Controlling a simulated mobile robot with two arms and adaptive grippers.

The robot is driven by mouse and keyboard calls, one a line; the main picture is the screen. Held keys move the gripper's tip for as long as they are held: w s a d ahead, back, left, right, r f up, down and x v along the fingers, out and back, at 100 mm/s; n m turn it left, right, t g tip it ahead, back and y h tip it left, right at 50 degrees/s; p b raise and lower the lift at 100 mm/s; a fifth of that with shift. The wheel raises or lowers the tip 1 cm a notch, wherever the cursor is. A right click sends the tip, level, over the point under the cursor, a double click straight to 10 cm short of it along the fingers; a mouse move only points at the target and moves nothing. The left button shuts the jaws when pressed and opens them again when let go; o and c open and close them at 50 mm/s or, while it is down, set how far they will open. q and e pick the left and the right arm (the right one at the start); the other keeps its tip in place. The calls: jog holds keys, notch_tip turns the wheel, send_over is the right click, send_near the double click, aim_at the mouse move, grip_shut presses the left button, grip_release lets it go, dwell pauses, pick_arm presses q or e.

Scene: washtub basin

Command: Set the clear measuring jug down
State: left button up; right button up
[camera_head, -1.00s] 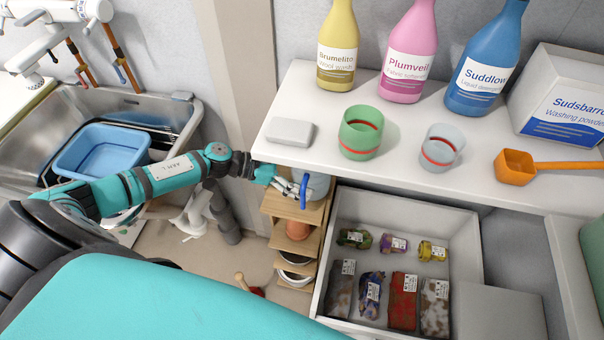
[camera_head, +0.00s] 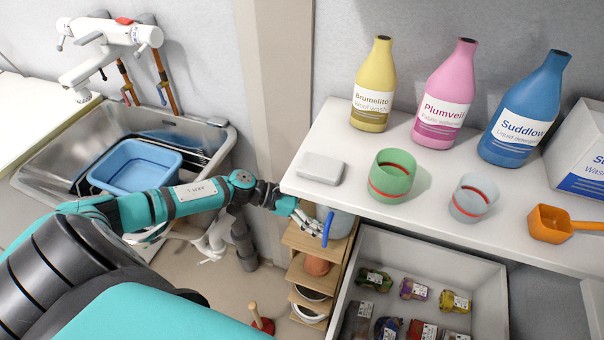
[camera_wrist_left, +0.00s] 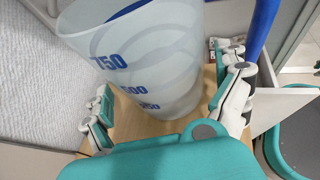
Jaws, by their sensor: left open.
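The clear measuring jug (camera_head: 342,222), with blue marks and a blue handle, stands upright on the top board of a small wooden shelf unit (camera_head: 305,242). The white worktop's edge hides part of it in the head view. In the left wrist view the jug (camera_wrist_left: 150,65) fills the middle, its base on the wood. My left gripper (camera_head: 312,224) is open at the jug; in the wrist view its fingers (camera_wrist_left: 168,108) lie on either side of the jug, with visible gaps. The blue handle (camera_wrist_left: 262,30) is beyond the right finger. My right gripper is not in view.
The white worktop (camera_head: 340,195) beside the jug holds a grey block, green and clear cups, an orange scoop (camera_head: 550,223) and several bottles. Below it is an open drawer (camera_head: 480,275) with packets. A sink with a blue basin (camera_head: 135,165) is at left.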

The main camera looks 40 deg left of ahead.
pick_arm(q)
jog(key=b+v, duration=0.1)
jog(key=v, duration=1)
jog(key=shift+d, duration=0.15)
